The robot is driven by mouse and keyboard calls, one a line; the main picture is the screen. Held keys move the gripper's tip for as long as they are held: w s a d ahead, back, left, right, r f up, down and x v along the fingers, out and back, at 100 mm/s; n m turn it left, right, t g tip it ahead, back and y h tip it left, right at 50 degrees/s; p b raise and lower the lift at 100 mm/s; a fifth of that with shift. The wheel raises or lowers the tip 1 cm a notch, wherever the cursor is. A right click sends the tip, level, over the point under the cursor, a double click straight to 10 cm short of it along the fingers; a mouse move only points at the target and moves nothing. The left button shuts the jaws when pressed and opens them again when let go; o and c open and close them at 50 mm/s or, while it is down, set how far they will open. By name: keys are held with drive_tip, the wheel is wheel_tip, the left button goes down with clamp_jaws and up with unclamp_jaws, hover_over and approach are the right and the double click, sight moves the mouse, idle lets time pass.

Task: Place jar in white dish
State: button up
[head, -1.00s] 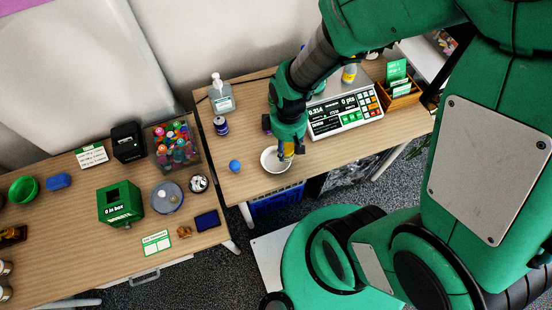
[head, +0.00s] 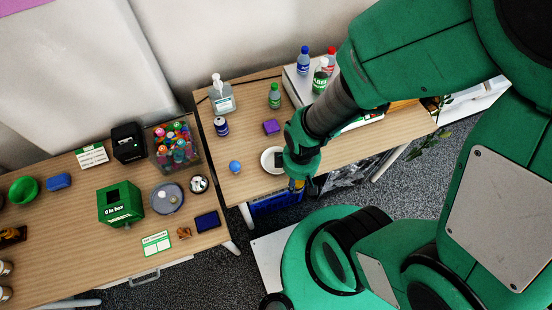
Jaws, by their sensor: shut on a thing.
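The white dish (head: 265,161) sits near the front edge of the right table, partly hidden by my gripper. My gripper (head: 296,181) is just right of the dish and nearer the table's front edge in the head view. It is shut on a small yellowish thing (head: 297,185), which I take for the jar; only a bit of it shows. The held thing appears apart from the dish, past its right side. A dark patch over the dish's right part seems to be part of my gripper.
A blue ball (head: 235,166) lies left of the dish. A purple block (head: 271,127), a green bottle (head: 274,97), a dark can (head: 221,127) and a sanitizer bottle (head: 221,96) stand behind. Several bottles stand by the scale (head: 298,88). The left table (head: 95,245) is crowded.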

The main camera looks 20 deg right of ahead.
drive_tip(key=shift+f, duration=3.35)
drive_tip(key=shift+w, duration=0.15)
drive_tip(key=w, duration=0.5)
drive_tip(key=w+f+b, duration=0.1)
drive_tip(key=w, duration=0.4)
drive_tip(key=w+a+b, duration=0.1)
drive_tip(key=w, duration=0.4)
drive_tip(key=shift+w+f, duration=0.25)
drive_tip(key=shift+w, duration=0.1)
drive_tip(key=shift+f, duration=0.1)
drive_tip(key=shift+f+b, duration=0.75)
drive_tip(key=shift+f, duration=0.9)
drive_tip(key=shift+f, duration=0.2)
drive_tip(key=o, duration=1.2)
